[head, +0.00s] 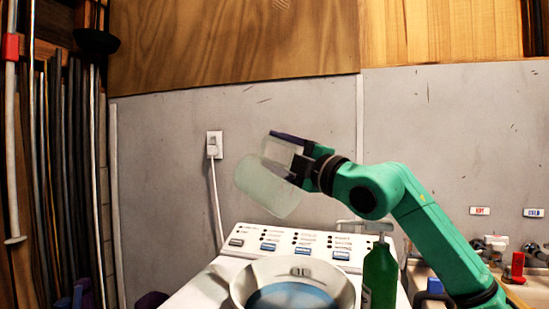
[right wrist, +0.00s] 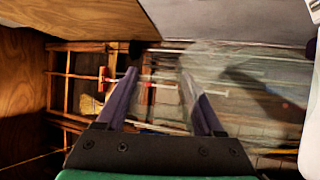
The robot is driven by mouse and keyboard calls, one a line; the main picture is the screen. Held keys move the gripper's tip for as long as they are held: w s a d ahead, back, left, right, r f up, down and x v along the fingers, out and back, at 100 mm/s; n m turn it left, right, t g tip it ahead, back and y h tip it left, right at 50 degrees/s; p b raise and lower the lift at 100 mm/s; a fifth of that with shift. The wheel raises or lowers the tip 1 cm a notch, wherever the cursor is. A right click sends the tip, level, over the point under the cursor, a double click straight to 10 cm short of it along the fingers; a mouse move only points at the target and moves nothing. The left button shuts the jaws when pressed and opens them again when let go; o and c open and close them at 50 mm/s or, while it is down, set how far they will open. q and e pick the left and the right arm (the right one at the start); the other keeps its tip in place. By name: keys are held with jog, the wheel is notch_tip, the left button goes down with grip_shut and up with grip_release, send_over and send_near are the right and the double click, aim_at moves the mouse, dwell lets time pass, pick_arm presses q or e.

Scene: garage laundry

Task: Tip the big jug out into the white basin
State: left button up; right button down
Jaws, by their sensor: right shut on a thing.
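The big jug (head: 266,190) is pale and translucent, held tilted in the air above and a little left of the white basin. My right gripper (head: 284,152) is shut on it at its upper right side, with one purple finger showing. In the right wrist view the jug (right wrist: 255,90) shows as a clear blurred shape at the right finger, and the gripper (right wrist: 160,78) has its two purple fingers apart. The white basin (head: 240,287) sits on the washer, its inside blue. I see no stream between jug and basin. My left gripper is out of view.
A green bottle (head: 380,275) with a pump top stands right of the basin. The washer's control panel (head: 290,242) is behind the basin. A sink with taps (head: 495,243) is at the right. An outlet with a cord (head: 214,145) is on the grey wall.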

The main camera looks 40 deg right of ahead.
jog(key=shift+r, duration=0.15)
notch_tip(320, 180, up, 6)
jog(key=p, duration=0.6)
